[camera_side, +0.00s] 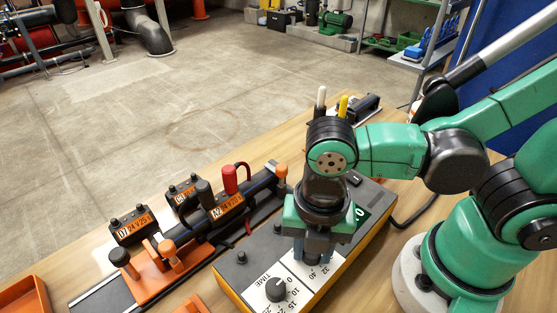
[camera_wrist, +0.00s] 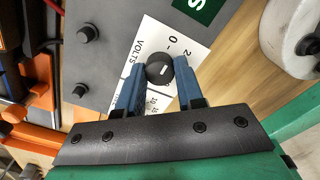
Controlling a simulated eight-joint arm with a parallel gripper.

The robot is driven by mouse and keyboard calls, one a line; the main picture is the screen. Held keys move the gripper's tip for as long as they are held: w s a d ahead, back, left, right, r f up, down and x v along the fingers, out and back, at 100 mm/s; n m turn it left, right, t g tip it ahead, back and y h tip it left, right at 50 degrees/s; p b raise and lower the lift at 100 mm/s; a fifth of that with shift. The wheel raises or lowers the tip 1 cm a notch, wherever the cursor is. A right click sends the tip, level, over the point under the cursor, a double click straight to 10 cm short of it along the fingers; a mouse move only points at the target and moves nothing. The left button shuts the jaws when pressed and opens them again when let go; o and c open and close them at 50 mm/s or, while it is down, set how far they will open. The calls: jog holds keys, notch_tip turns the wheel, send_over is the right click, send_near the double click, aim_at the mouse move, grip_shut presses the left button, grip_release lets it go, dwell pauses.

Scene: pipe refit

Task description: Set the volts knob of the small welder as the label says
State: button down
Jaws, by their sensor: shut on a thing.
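The small welder (camera_side: 235,258) is a yellow-sided box with a dark grey top and white dial plates. My gripper (camera_side: 312,256) points down over its volts dial. In the wrist view its blue fingers (camera_wrist: 161,72) are shut on the black volts knob (camera_wrist: 158,70), one on each side. The knob has a short white mark; its exact setting is unclear. A 0 shows beside it, and the fingers hide part of the scale. The TIME knob (camera_side: 276,289) is free.
A pipe clamp with orange jaws (camera_side: 150,278) and a red-handled tool (camera_side: 230,180) lie left of the welder. A black cable (camera_side: 417,212) runs behind the welder. An orange tray (camera_side: 25,297) sits at the lower left.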

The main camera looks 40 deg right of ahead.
jog(key=m, duration=0.4)
jog(key=shift+m, duration=2.2)
jog(key=c, duration=0.5)
grip_release()
jog(key=shift+c, duration=0.2)
jog(key=shift+r, duration=2.85)
